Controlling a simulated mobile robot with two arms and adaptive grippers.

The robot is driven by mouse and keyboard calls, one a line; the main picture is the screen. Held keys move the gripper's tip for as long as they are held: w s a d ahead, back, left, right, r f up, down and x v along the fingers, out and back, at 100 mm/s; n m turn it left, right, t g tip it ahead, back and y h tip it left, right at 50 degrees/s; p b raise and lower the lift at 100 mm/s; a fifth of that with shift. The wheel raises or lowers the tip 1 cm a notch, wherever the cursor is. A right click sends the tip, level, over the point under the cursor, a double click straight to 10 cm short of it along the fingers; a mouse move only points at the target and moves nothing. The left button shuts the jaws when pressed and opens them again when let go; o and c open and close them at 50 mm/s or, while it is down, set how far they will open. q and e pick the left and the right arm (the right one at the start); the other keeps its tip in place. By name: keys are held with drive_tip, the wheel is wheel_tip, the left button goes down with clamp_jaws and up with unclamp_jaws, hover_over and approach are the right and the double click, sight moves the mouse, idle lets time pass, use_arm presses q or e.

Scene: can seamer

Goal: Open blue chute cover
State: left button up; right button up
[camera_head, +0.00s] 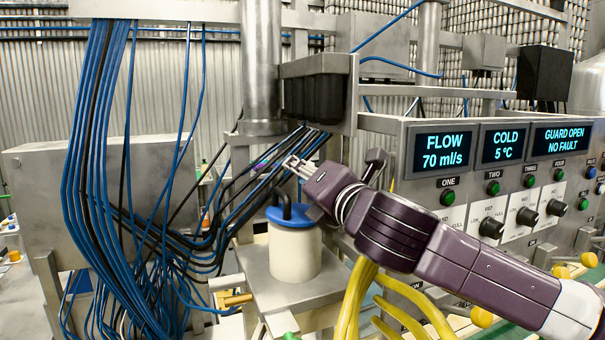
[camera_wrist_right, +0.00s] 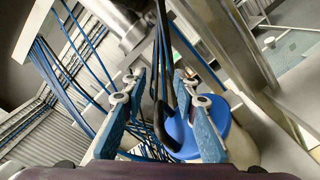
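The blue chute cover (camera_head: 292,216) is a round blue lid with a dark upright handle (camera_head: 286,205). It sits closed on a cream cylinder (camera_head: 294,254). My right gripper (camera_head: 292,164) comes in from the right and appears just above the cover and its handle. In the right wrist view, the two blue-padded fingers of my gripper (camera_wrist_right: 158,82) are apart. The dark handle (camera_wrist_right: 160,125) and part of the blue cover (camera_wrist_right: 184,132) show between and behind them. I cannot tell whether a finger touches the handle. My left gripper is not in view.
Blue and black cables (camera_head: 100,130) hang at the left, some passing close behind my gripper. A dark box (camera_head: 316,97) hangs above the cover. A control panel (camera_head: 475,215) stands at the right, reading "GUARD OPEN NO FAULT". Yellow hoses (camera_head: 360,305) run below my right arm.

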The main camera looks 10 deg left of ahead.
drive_tip(key=shift+r, duration=0.1)
drive_tip(key=v, duration=1.2)
drive_tip(key=shift+w, duration=0.1)
